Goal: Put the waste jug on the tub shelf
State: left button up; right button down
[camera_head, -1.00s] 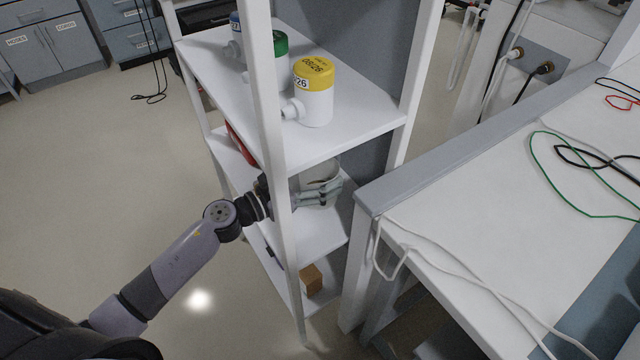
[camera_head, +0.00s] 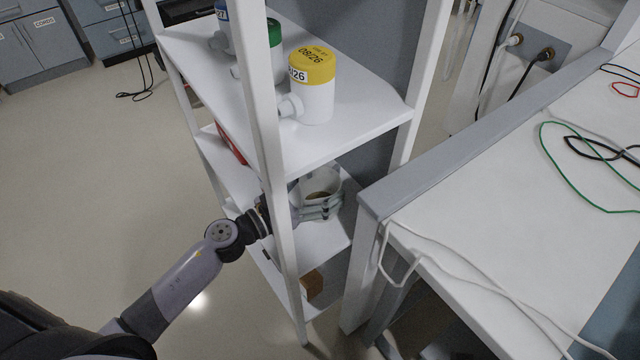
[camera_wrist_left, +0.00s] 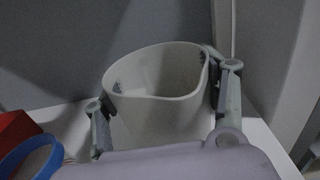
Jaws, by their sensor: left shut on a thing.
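The waste jug (camera_head: 321,181) is a pale, open-topped vessel inside the white rack, at the middle shelf (camera_head: 318,240) below the shelf of capped bottles. My left gripper (camera_head: 322,212) reaches in past the rack's front post and is shut on the jug. In the left wrist view the jug (camera_wrist_left: 158,112) stands upright between the two fingers (camera_wrist_left: 165,110), one on each side. Its base is hidden, so I cannot tell whether it touches the shelf. My right gripper is not in view.
Yellow-capped (camera_head: 312,88), green-capped (camera_head: 274,50) and blue-labelled (camera_head: 221,14) bottles stand on the upper shelf. A red item (camera_wrist_left: 18,130) and a blue ring (camera_wrist_left: 38,158) lie left of the jug. A brown box (camera_head: 312,284) sits below. A bench (camera_head: 480,230) borders the rack's right side.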

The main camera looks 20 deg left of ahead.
pick_arm(q)
jog(key=shift+s+d+r, duration=0.1)
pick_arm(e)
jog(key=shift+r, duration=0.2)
pick_arm(q)
jog(key=o, duration=1.2)
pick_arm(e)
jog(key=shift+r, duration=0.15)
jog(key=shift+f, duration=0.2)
